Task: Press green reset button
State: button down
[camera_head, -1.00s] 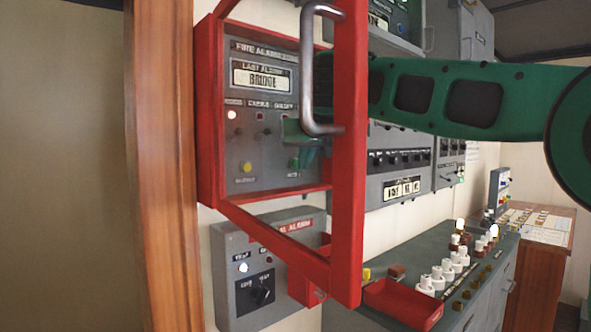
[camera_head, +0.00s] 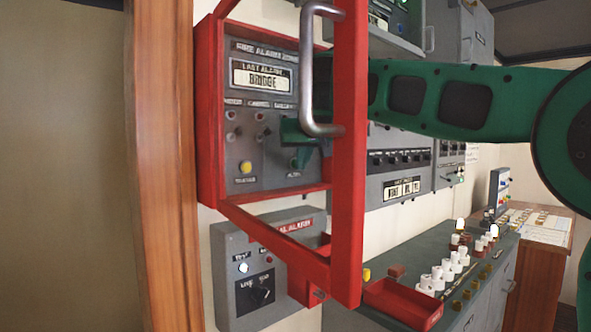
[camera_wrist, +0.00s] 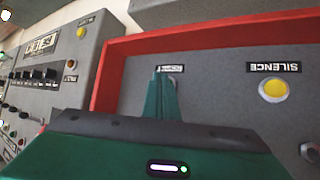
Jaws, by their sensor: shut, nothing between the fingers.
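The fire alarm panel (camera_head: 262,57) is grey, inside a red frame on the wall. My green gripper (camera_wrist: 162,95) is shut and empty, with its fingertips at the panel face. In the head view my gripper (camera_head: 303,150) is partly hidden behind the open red door frame. In the wrist view the fingertips cover the spot beside a small white label, and the green reset button is hidden there. In the head view a small dark green spot shows by the fingertips; I cannot tell whether it is button or finger. The fingers look in contact with or very near the panel.
The red door (camera_head: 347,200) with its metal handle (camera_head: 316,75) stands open in front of my arm. A grey alarm box (camera_head: 265,270) is below.

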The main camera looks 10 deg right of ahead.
dwell(0.4)
jog(key=shift+s+d, duration=0.4)
jog(key=shift+s, duration=0.25)
jog(key=shift+s+d, duration=0.7)
jog(key=shift+s, duration=0.35)
jog(key=shift+s+d, duration=0.7)
jog(key=shift+s, duration=0.3)
